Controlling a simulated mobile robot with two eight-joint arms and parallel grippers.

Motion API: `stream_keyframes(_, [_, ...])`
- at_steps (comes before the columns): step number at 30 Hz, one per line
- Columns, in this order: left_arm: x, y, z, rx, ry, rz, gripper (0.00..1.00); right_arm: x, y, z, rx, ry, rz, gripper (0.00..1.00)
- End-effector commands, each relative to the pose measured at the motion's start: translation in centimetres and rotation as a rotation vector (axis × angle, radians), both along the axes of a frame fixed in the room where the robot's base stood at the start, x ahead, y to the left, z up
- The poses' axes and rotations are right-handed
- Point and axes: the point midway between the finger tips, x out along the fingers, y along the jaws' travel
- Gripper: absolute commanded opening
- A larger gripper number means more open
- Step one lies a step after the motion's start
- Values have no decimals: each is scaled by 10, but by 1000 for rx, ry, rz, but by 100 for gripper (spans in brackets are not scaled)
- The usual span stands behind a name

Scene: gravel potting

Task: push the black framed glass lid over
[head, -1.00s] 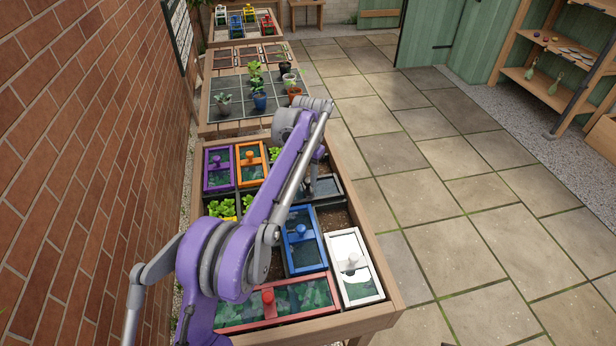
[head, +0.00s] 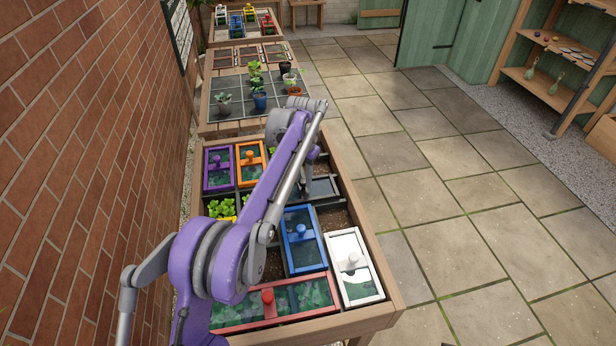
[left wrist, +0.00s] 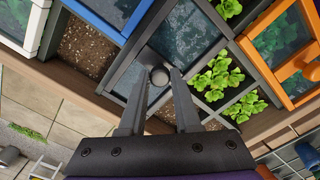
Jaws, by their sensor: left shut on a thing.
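The black framed glass lid (head: 322,188) lies on the planter box at its right side, partly hidden behind my left arm in the head view. In the left wrist view the lid's dark glass (left wrist: 186,38) fills the upper middle. Its round grey knob (left wrist: 159,76) sits between the fingertips of my left gripper (left wrist: 162,80). The gripper is shut on this knob. In the head view the left gripper (head: 305,188) is small, low over the lid. My right gripper is in neither view.
Blue (head: 300,240), white (head: 352,266), red (head: 270,302), purple (head: 219,167) and orange (head: 250,162) framed lids lie on the same box. Seedlings (left wrist: 215,78) stand in cells beside the black lid. Bare soil (left wrist: 92,48) shows on its other side.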

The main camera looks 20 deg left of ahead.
Motion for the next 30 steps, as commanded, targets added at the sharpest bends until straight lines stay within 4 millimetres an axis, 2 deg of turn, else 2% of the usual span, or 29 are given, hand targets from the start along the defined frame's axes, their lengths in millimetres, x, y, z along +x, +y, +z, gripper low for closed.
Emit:
stream_keyframes(5, [-20,37,0,2,-1,6,0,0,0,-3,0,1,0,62])
stream_keyframes(12, [-54,98,1,3,0,7,0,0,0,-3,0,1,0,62])
stream_keyframes(18, [-77,140,1,1,0,5,0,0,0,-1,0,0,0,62])
stream_keyframes(24, [-91,165,1,1,1,3,0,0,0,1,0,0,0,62])
stream_keyframes(30, [-96,175,1,2,0,2,0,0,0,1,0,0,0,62])
